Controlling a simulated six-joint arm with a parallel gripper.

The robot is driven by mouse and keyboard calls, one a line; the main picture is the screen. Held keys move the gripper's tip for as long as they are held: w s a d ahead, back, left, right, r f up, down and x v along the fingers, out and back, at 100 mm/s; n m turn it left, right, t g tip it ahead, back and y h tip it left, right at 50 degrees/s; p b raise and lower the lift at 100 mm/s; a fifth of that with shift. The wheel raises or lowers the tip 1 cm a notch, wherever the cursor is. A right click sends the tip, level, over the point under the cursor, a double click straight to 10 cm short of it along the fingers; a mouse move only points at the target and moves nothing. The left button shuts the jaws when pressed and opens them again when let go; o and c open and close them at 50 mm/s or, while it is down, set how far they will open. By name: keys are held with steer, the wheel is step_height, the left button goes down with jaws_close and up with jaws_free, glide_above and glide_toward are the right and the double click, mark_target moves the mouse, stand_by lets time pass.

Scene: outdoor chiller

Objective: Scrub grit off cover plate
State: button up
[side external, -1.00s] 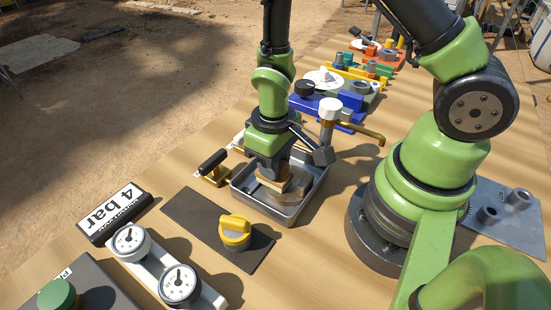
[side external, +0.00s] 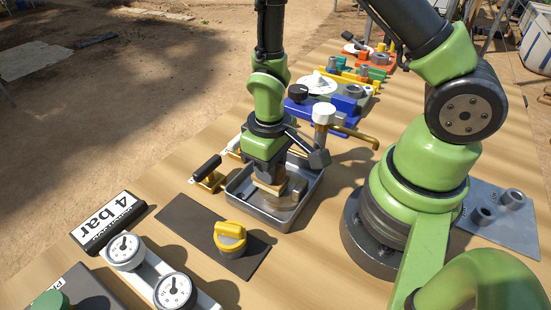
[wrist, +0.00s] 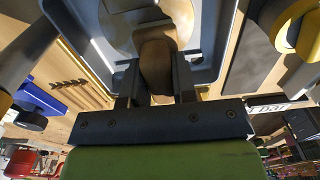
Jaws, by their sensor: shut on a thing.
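My gripper (side external: 268,178) points down into a shallow grey metal tray (side external: 232,196) and is shut on a wooden block, seemingly the scrubbing brush (side external: 268,187). In the wrist view the fingers (wrist: 157,75) clasp the brown block (wrist: 157,58) from both sides. A pale round disc, seemingly the cover plate (wrist: 118,28), lies in the tray beyond the block. It shows in part beside the block in the side view (side external: 291,197). The block overlaps the disc, and its underside is hidden, so contact and any grit cannot be told.
A white-topped tap (side external: 324,115) with a brass spout stands close behind the tray. A brass valve with a black handle (side external: 207,170) is at its left. A yellow knob (side external: 230,235) on a dark mat and two gauges (side external: 125,249) are in front.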

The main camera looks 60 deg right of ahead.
steer(key=shift+a, duration=0.45)
steer(key=shift+d, duration=1.8)
steer(key=shift+a+f, duration=0.1)
steer(key=shift+a, duration=1.7)
steer(key=shift+d, duration=1.85)
steer(key=shift+r, duration=4.55)
steer(key=w+r, duration=0.4)
steer(key=shift+r, duration=0.15)
